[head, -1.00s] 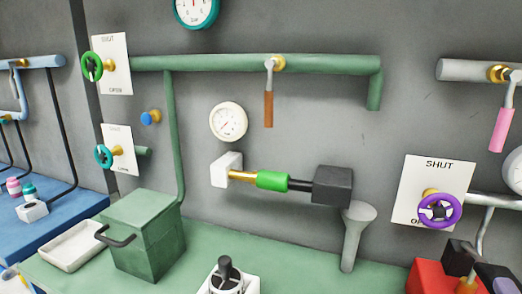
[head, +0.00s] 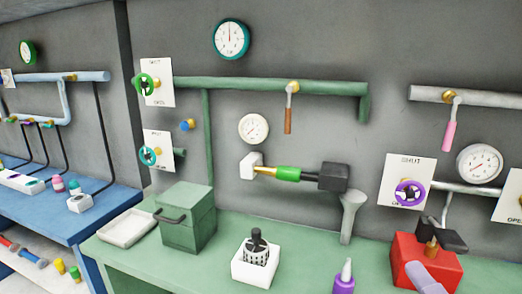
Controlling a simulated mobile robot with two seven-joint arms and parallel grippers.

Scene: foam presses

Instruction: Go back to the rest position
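Neither of my grippers shows in the head view, and no arm reaches over the benches. The green bench (head: 225,262) stands in front of me against a grey wall. A green box with a dark handle (head: 188,222) sits on it, beside a white tray (head: 128,228). A white block with a black-topped piece (head: 256,262) stands near the front middle. A red block with black and brown parts (head: 408,258) is at the right.
A blue bench (head: 50,215) stands at the left with small bottles on it. The wall carries pipes, gauges (head: 231,39), a green handwheel (head: 146,85) and a purple handwheel (head: 410,192). A grey funnel-topped post (head: 350,215) stands on the green bench.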

